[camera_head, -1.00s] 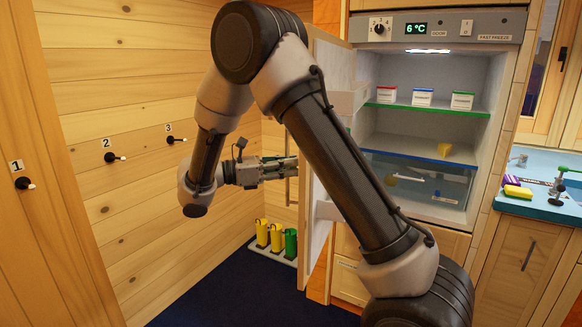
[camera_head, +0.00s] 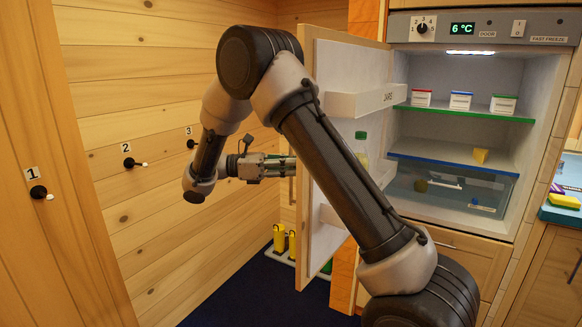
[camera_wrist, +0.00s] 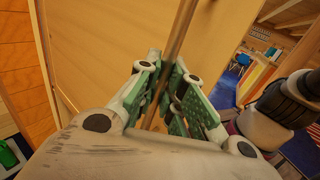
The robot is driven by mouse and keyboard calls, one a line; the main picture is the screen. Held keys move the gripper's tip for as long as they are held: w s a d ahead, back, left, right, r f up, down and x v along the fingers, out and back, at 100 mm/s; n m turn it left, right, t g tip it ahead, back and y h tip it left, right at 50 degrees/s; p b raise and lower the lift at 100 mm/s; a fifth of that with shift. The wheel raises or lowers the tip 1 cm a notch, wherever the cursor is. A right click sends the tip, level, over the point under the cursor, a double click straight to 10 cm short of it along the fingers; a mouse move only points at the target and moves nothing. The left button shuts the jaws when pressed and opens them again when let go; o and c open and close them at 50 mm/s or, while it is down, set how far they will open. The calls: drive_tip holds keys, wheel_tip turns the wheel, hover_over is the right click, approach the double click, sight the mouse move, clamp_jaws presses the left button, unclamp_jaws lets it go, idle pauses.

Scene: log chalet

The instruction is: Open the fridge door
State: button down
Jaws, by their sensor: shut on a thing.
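The fridge door (camera_head: 333,56) stands open in the head view, swung out to the left, its inner side with white shelves facing the cabinet. My gripper (camera_head: 288,166) reaches the outer side of the door. In the wrist view my gripper (camera_wrist: 172,100) is shut on the vertical bar handle (camera_wrist: 182,35) of the wooden door front. The handle passes between the green finger pads. The lit fridge interior (camera_head: 462,75) shows at the right, and my arm hides part of the door and the lower opening.
Three numbered hooks (camera_head: 131,163) are on the log wall at the left. Yellow and green bottles (camera_head: 292,246) stand in a rack on the floor below the door. Dark blue floor lies in front.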

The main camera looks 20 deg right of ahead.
drive_tip(key=c, duration=1.6)
unclamp_jaws()
drive_tip(key=shift+a, duration=0.15)
drive_tip(key=shift+o, duration=0.4)
drive_tip(key=shift+s, duration=0.15)
